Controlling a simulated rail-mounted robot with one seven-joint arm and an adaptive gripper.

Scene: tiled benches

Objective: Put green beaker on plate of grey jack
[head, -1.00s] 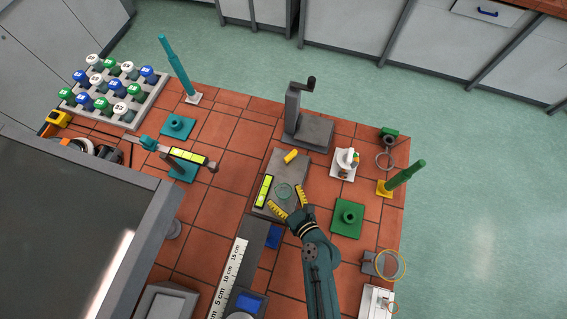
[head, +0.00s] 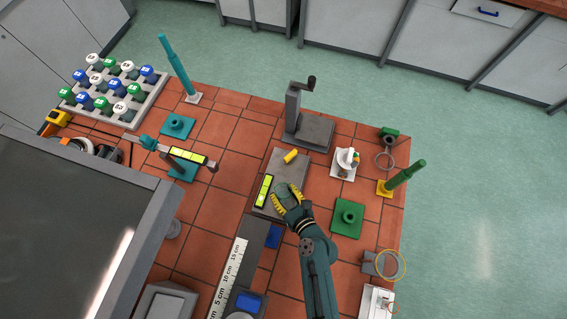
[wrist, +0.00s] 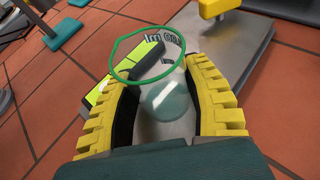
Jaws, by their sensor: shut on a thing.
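The green beaker (wrist: 165,98) is clear with a green rim and sits between my gripper's curved yellow fingers in the wrist view. My gripper (head: 288,200) is shut on it. In the head view the beaker (head: 283,190) is partly hidden by the fingers, over the lower part of a grey slab. I cannot tell whether its base touches the slab. The grey jack (head: 293,105) stands behind, at the back of the bench, with a column and a dark crank. Its flat grey plate (head: 318,131) looks bare.
The grey slab (head: 271,176) also bears a lime-yellow level (head: 263,191) and a yellow block (head: 290,157). A green square base (head: 347,217) is to the right of my gripper. A white item (head: 344,162) stands right of the slab. Tiles between slab and jack are clear.

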